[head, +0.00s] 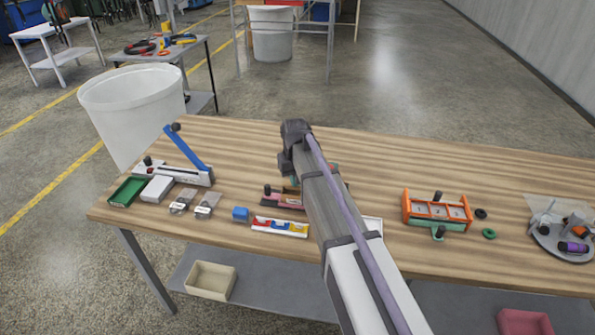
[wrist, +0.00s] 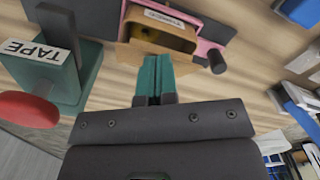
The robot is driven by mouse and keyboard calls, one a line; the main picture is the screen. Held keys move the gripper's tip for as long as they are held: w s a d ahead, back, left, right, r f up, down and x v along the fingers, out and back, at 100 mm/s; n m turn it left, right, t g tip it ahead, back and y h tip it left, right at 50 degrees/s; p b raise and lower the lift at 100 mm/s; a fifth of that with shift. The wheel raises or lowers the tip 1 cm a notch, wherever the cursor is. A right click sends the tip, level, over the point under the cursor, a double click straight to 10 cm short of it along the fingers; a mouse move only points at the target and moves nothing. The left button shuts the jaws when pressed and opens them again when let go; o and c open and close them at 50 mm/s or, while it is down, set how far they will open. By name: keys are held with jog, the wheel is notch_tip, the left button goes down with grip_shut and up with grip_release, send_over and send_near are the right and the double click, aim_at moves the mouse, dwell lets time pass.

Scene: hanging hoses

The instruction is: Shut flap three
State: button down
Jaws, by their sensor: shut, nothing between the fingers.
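No flap marked three can be read in either view. An orange frame (head: 408,207) on a green base holds three pale panels side by side, right of my arm on the table; I cannot tell whether they are flaps. My gripper (wrist: 155,74) shows in the wrist view with its teal fingers together and empty. The fingertips are just in front of a brown open-fronted box (wrist: 162,34) on a pink fixture (wrist: 215,32) with a black knob; contact cannot be told. The pink fixture also shows in the head view (head: 282,203), partly behind my arm. My fingers are hidden there.
A green stand (wrist: 85,78) labelled TAPE with a red disc is left of my fingers. A blue-lever tool (head: 187,148), green tray (head: 127,190) and coloured-block strip (head: 280,227) lie left on the table. A grey round tray (head: 547,238) is far right.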

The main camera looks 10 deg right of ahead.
jog(key=shift+f+b, duration=1.35)
jog(key=shift+f, duration=0.1)
notch_tip(320, 180, up, 8)
jog(key=p, duration=0.8)
jog(key=shift+r, duration=0.2)
jog(key=shift+f, duration=0.1)
jog(key=s+d+m, duration=0.1)
jog(key=s+d, duration=0.1)
jog(key=s, duration=2.2)
jog(key=shift+s+d, duration=0.15)
jog(key=shift+s, duration=0.25)
